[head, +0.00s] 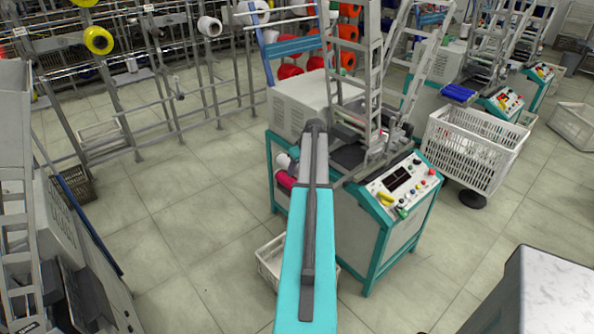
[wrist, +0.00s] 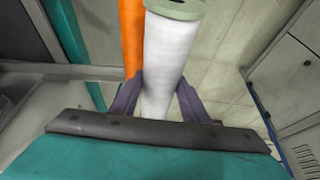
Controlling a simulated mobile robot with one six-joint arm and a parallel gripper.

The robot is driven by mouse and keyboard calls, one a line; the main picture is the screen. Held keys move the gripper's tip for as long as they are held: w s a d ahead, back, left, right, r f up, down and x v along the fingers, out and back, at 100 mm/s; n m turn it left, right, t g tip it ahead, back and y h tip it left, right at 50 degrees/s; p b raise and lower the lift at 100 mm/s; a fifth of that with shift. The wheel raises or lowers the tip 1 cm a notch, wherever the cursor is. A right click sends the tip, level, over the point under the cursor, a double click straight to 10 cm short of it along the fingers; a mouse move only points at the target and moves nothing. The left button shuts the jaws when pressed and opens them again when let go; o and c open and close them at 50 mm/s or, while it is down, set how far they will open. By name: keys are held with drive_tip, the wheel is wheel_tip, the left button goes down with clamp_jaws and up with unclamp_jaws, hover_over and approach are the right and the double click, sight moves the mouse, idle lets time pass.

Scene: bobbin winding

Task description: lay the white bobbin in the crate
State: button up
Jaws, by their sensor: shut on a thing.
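In the wrist view, the white bobbin (wrist: 168,55), with a pale green end, stands between the two dark fingers of my gripper (wrist: 158,100). My gripper is shut on it near its lower end. In the head view my own arm covers the middle, and I cannot make out the fingers there. A white slatted crate (head: 466,148) stands on a round dark foot right of the teal winding machine. Another white crate (head: 268,262) is on the floor, partly hidden by my arm. I cannot tell which crate the task means.
An orange bobbin or tube (wrist: 132,40) is close left of the held bobbin. The teal-framed machine (head: 390,235) with its control panel (head: 398,182) stands between my arm and the right-hand crate. A pale-topped block (head: 550,290) is at lower right. Floor (head: 185,225) at left is clear.

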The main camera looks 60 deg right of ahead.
drive_tip(key=shift+r, duration=0.65)
drive_tip(key=w+a+r+n+y, duration=0.1)
drive_tip(key=w+a+r+n, duration=0.1)
drive_tip(key=w+a, duration=0.75)
drive_tip(key=w+a+r+n, duration=0.1)
drive_tip(key=w+a+r, duration=0.25)
drive_tip(key=a, duration=1.05)
drive_tip(key=w+a+r+n+y, duration=0.1)
drive_tip(key=w+a+n, duration=0.1)
drive_tip(key=w+a, duration=0.7)
drive_tip(key=s+a+r+n, duration=0.1)
drive_tip(key=a+r+n, duration=0.1)
drive_tip(key=a, duration=1.7)
drive_tip(key=s+a+r+n+y+b, duration=0.1)
drive_tip(key=s+a+r+n, duration=0.1)
drive_tip(key=a, duration=1.7)
drive_tip(key=shift+a+r+y, duration=0.3)
drive_tip(key=shift+a+r, duration=0.05)
drive_tip(key=shift+r, duration=0.25)
drive_tip(key=shift+d, duration=0.1)
